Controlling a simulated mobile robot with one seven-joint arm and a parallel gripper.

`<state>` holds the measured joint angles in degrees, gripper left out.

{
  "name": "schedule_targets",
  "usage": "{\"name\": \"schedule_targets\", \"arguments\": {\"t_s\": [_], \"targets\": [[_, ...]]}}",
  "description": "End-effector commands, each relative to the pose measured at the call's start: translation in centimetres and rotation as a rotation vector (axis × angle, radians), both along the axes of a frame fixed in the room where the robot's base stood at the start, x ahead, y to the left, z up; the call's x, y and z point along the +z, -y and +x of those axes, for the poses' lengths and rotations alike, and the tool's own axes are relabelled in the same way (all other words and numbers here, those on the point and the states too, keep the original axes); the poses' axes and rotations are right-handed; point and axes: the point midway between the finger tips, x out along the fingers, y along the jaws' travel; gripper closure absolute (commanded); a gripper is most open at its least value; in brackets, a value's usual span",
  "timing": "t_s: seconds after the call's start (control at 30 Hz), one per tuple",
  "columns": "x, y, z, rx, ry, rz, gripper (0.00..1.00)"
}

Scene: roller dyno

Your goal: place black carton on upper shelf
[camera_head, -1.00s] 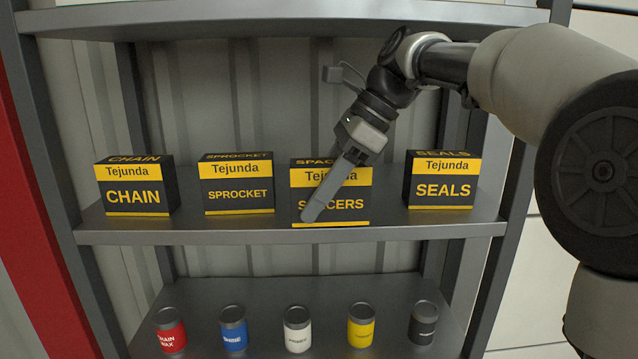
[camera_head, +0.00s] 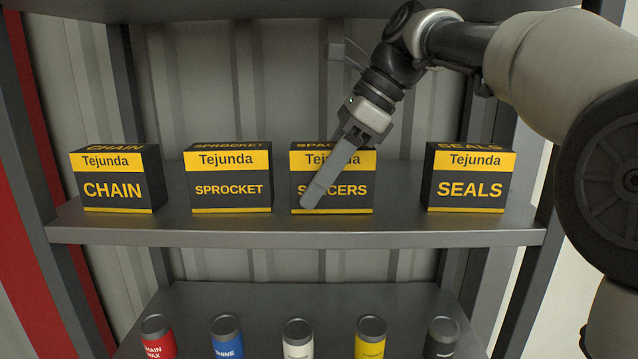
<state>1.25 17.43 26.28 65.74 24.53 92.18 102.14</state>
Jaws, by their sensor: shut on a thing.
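The black carton with yellow bands labelled SPACERS (camera_head: 352,192) is upright at the upper shelf (camera_head: 300,232), in line with the other cartons. My gripper (camera_head: 312,198) reaches down from the upper right and is shut on this carton. One finger lies slanted across its front face and covers part of the lettering; the other finger is hidden. The carton's base appears level with its neighbours' bases, but I cannot tell whether it rests on the shelf or hovers just above.
The CHAIN carton (camera_head: 117,190) and SPROCKET carton (camera_head: 230,189) stand left, the SEALS carton (camera_head: 470,190) right, with gaps between. Several cans, including a yellow can (camera_head: 369,338), stand on the shelf below. A higher shelf (camera_head: 180,8) crosses the top. Shelf posts flank both sides.

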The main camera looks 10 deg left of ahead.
Motion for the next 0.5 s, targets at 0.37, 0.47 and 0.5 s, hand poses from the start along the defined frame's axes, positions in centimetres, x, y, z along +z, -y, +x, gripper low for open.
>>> {"name": "schedule_targets", "arguments": {"t_s": [0.37,0.47,0.5], "targets": [[-0.18,0.03,0.04,-0.001,0.001,0.0,0.38],[-0.15,0.04,0.04,-0.001,0.001,0.0,0.38],[-0.06,0.03,0.05,-0.001,0.001,0.0,0.38]]}}
